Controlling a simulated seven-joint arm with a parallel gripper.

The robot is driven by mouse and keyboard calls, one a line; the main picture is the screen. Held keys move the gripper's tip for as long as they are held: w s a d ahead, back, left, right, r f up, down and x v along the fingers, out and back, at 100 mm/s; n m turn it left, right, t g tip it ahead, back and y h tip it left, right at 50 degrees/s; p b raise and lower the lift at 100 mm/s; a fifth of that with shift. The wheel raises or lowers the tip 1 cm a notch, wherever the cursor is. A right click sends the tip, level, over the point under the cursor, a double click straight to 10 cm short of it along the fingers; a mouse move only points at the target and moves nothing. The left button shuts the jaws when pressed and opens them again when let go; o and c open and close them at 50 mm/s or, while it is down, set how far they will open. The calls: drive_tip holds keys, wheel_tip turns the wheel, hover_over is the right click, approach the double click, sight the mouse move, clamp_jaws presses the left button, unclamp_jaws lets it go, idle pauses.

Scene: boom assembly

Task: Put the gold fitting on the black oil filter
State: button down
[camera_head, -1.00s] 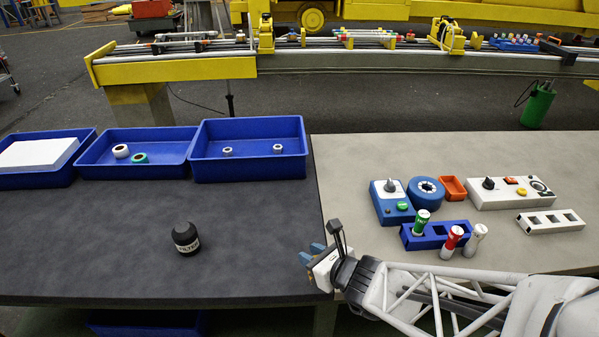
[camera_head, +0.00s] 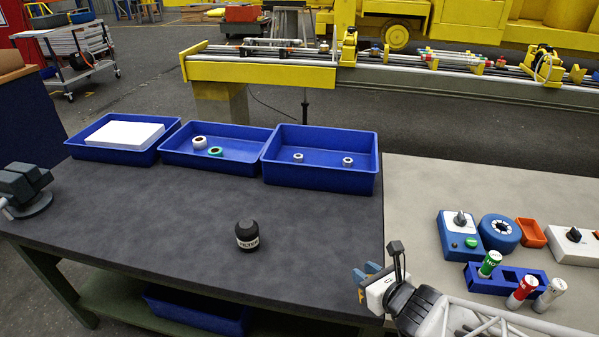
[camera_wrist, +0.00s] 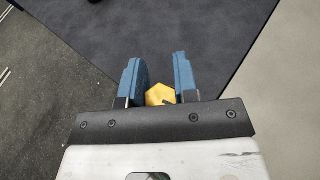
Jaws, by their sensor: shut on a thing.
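The gripper's body hides part of the fitting. A dark object at the top edge of the wrist view is cut off and cannot be made out.
Blue trays stand behind: one with a white block (camera_head: 125,134), one with rings (camera_head: 214,151), one with small fittings (camera_head: 347,161). Right of my gripper are a blue control box (camera_head: 460,232) and a blue rack (camera_head: 475,280). The dark tabletop around the filter is clear.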

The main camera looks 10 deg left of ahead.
drive_tip(key=a+r+n+g+y, duration=0.2)
drive_tip(key=a+r+n+g, duration=0.1)
drive_tip(key=a, duration=0.9)
drive_tip(key=a+r+n+g+y, duration=0.1)
drive_tip(key=a+r+n+g, duration=0.2)
drive_tip(key=a, duration=0.9)
drive_tip(key=shift+w+r+n+g+y, duration=0.15)
drive_tip(key=shift+r+n+g+y, duration=0.2)
drive_tip(key=shift+r, duration=1.4)
drive_tip(key=shift+a, duration=0.1)
drive_tip(key=w+a+f, duration=0.1)
drive_tip(key=w+a, duration=0.9)
drive_tip(key=w, duration=0.2)
drive_tip(key=shift+a+f, duration=0.15)
drive_tip(key=shift+f, duration=0.1)
drive_tip(key=shift+w+f, duration=0.1)
drive_tip(key=shift+f, duration=1.65)
drive_tip(key=shift+f, duration=0.15)
